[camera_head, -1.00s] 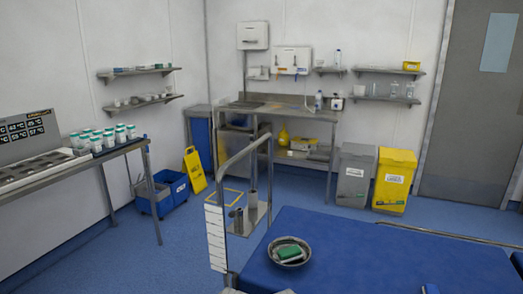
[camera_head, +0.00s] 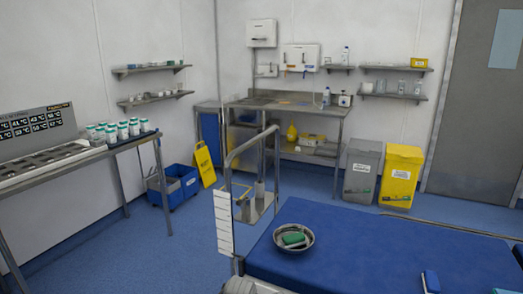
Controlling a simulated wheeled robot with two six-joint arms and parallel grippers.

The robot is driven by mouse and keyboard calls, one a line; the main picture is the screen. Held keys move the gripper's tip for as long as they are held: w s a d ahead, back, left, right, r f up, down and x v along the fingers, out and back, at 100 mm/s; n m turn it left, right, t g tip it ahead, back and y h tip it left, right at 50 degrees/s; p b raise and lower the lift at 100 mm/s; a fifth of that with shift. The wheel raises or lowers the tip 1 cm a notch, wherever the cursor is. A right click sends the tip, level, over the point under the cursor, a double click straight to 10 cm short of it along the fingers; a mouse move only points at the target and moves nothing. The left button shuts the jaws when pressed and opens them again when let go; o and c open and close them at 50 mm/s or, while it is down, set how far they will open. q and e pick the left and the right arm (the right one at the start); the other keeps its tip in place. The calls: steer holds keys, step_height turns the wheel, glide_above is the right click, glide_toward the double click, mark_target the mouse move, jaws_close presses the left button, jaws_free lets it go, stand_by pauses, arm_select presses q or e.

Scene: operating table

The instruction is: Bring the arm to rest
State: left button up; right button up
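Neither of my grippers shows in the head view, and no arm can be made out with certainty. The blue operating table (camera_head: 380,262) fills the lower right. A round metal bowl (camera_head: 280,247) sits on it near its left end, with a green and white item (camera_head: 295,239) inside.
A metal-framed stand (camera_head: 232,165) rises just left of the table. A side table (camera_head: 85,160) with several capped cups (camera_head: 125,130) is at the left. A blue bucket cart (camera_head: 175,188), yellow floor sign (camera_head: 205,165), grey bin (camera_head: 361,170) and yellow bin (camera_head: 401,175) stand behind. Blue floor lies open at lower left.

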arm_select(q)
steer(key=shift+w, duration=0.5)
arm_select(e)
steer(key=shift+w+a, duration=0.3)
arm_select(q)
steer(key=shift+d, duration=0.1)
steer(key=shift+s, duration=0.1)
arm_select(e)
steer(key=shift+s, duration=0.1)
